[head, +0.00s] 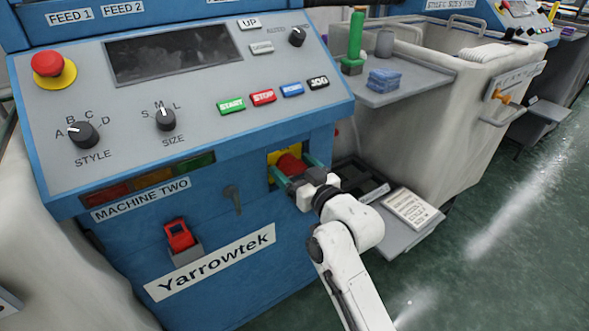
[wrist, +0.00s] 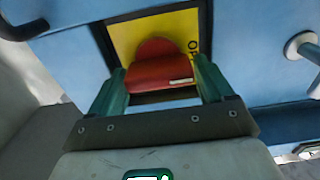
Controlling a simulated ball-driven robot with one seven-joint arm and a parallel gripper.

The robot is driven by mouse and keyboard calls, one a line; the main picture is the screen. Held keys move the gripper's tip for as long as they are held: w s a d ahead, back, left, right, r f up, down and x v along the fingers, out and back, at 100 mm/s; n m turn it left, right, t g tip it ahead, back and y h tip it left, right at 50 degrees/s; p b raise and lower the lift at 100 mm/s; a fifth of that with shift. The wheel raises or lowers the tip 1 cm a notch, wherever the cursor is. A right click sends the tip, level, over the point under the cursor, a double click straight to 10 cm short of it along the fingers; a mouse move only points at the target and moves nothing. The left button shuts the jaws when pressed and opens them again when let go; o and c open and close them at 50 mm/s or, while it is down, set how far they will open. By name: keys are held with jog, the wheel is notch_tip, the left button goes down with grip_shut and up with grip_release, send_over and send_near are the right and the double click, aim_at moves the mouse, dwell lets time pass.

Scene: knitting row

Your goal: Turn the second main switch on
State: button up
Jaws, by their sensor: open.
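The main switch of the machine labelled MACHINE TWO is a red rotary knob (head: 290,163) on a yellow plate (head: 272,158), low on the blue front panel. In the wrist view the red knob (wrist: 160,73) has a pale mark near its lower right, and part of the yellow plate (wrist: 127,38) shows behind it with cut-off lettering. My gripper (head: 296,174) is at the switch with its green fingers open, one on each side of the knob. I cannot tell whether either finger touches it. The gripper hides part of the knob.
Above is a sloped control panel (head: 200,125) with dials, coloured buttons and a red emergency knob (head: 48,64). A grey tray with a paper card (head: 410,207) lies to the right.

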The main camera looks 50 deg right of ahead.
jog(key=c, duration=0.7)
jog(key=shift+p, duration=0.3)
jog(key=m+p, duration=0.2)
jog(key=p, duration=0.1)
jog(key=shift+r+m, duration=0.25)
jog(key=shift+m, duration=0.15)
jog(key=m+p, duration=0.3)
jog(key=shift+s+d+m, duration=0.1)
jog(key=shift+d+m, duration=0.05)
jog(key=shift+m, duration=0.25)
jog(key=m+p, duration=0.1)
jog(key=m, duration=0.1)
jog(key=m+p, duration=0.4)
jog(key=shift+d+f, duration=0.15)
jog(key=shift+f, duration=0.15)
jog(key=m, duration=0.1)
jog(key=m+p, duration=0.1)
jog(key=m, duration=0.1)
jog(key=m+p, duration=0.1)
jog(key=m, duration=0.1)
jog(key=shift+f, duration=0.3)
jog(key=shift+m, duration=0.3)
